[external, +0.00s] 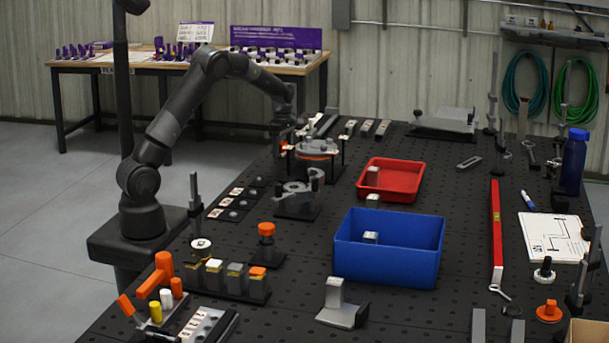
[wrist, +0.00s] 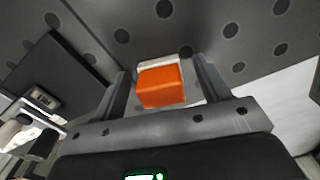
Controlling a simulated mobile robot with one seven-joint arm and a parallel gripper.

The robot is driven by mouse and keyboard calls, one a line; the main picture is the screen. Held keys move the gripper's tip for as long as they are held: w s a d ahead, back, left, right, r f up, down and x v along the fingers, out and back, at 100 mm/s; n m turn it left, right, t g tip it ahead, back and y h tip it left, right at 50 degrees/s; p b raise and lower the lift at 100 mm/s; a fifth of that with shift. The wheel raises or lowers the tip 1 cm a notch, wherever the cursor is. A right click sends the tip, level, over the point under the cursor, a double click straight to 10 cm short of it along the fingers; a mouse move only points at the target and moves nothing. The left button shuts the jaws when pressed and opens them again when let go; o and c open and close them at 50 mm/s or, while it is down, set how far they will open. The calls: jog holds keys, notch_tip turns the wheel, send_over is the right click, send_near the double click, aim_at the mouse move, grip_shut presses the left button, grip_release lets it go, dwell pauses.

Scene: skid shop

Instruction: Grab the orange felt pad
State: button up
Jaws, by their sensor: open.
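In the wrist view an orange block-like pad (wrist: 161,87) with a pale grey edge along its far side lies between the two fingers of my gripper (wrist: 162,70). The fingers are open, one on each side, with a visible gap to the pad on both sides. In the external view my gripper (external: 283,132) is low over the far left part of the dark table, beside a round grey fixture. The pad itself cannot be made out clearly there. An orange-topped block (external: 257,272) stands in a row of blocks at the front left, far from my gripper.
The round fixture (external: 317,150) stands close to the right of my gripper. Several small metal blocks lie behind it. A red tray (external: 411,180) and a blue bin (external: 390,262) stand mid-table. A red level (external: 496,225) lies at right.

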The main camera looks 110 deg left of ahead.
jog(key=c, duration=1.1)
jog(key=shift+r, duration=0.1)
